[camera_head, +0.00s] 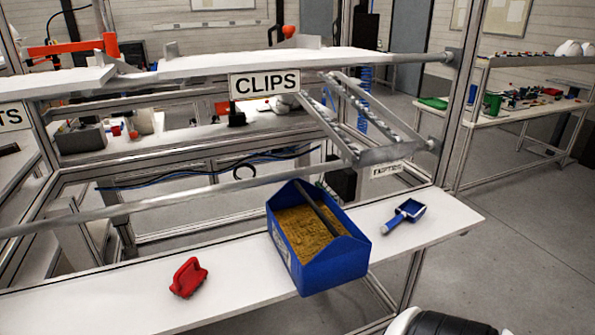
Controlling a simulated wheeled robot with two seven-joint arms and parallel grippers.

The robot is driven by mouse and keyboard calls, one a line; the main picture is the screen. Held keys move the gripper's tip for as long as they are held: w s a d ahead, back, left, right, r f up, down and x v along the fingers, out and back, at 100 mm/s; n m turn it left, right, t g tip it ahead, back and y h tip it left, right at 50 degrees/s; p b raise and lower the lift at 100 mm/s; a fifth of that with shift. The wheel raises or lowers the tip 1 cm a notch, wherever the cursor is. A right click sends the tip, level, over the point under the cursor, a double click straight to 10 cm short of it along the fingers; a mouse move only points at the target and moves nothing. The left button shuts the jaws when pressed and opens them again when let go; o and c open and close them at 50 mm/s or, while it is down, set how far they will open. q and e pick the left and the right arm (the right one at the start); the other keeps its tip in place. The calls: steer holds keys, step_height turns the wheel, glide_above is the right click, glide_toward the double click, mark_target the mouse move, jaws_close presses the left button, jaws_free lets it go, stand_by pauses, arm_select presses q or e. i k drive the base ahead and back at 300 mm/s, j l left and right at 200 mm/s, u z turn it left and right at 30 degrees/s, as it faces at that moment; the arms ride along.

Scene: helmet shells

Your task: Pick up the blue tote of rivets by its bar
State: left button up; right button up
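The blue tote (335,268) stands upright on the white shelf, right of the middle of the view, and its front end juts past the shelf's front edge. It is filled with small golden-brown pieces (300,232), too fine to tell apart. A dark bar (318,209) runs lengthwise over the contents between the two raised ends of the tote. Nothing holds the bar. Neither of my grippers shows in this view. A white and black rounded part at the bottom right edge seems to be part of my own body.
A blue scoop (408,211) lies right of the tote, and a red handled object (188,278) lies to its left. The white shelf (130,300) is otherwise mostly clear. A metal rail, a slanted bracket (365,115) and a CLIPS sign (265,84) are above and behind the tote.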

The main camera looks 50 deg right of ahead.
mark_target(321, 248)
steer(key=i+z, duration=0.1)
steer(key=z, duration=0.3)
steer(key=i+z, duration=0.1)
steer(key=z, duration=0.3)
steer(key=i+j+z, duration=0.1)
steer(key=z, duration=0.3)
